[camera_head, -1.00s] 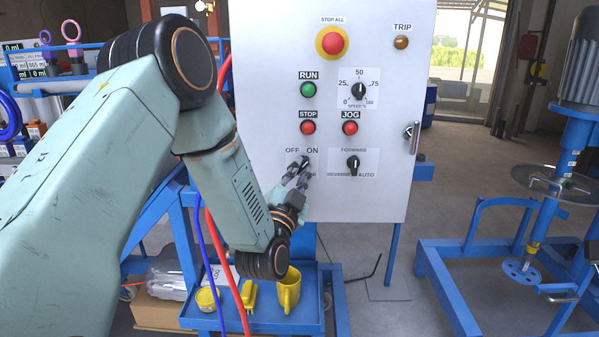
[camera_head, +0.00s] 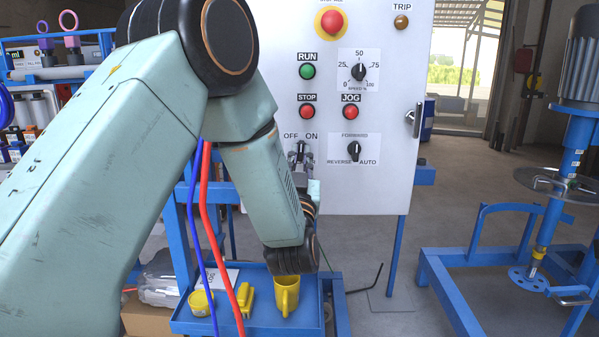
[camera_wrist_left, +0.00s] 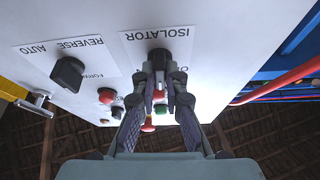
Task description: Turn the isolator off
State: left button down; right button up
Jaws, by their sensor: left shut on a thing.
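The isolator is a black rotary knob (camera_wrist_left: 159,59) on a white plate marked ISOLATOR, low on the left of the white control panel (camera_head: 400,185). In the head view, its OFF and ON labels show just above my left gripper (camera_head: 299,156). In the wrist view my left gripper (camera_wrist_left: 160,88) is shut on the knob, with its fingers on either side. The fingers hide part of the knob, so I cannot tell clearly which label it points at. My right gripper is not in view.
The FORWARD/REVERSE/AUTO switch (camera_head: 354,150) sits close to the right. The STOP button (camera_head: 307,111), JOG button (camera_head: 351,112) and RUN button (camera_head: 307,71) are above. A blue tray (camera_head: 255,325) holding a yellow mug (camera_head: 286,296) is below. Red and blue cables hang at the left.

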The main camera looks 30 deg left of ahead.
pick_arm(q)
jog(key=n+g+y+b, duration=0.1)
jog(key=n, duration=0.2)
jog(key=n+g+y+b, duration=0.1)
jog(key=n+b, duration=0.1)
jog(key=n, duration=0.1)
jog(key=shift+w+d+n+y, duration=0.1)
jog(key=shift+d+n+y, duration=0.05)
jog(key=shift+n+y, duration=0.25)
jog(key=shift+d+r+n+g+y+b, duration=0.1)
jog(key=shift+n+g+y+b, duration=0.45)
jog(key=shift+n, duration=0.85)
jog(key=shift+n+g+y+b, duration=0.2)
jog(key=shift+n+g, duration=0.65)
jog(key=shift+n, duration=0.85)
jog(key=c, duration=1.4)
grip_release()
jog(key=shift+w, duration=0.15)
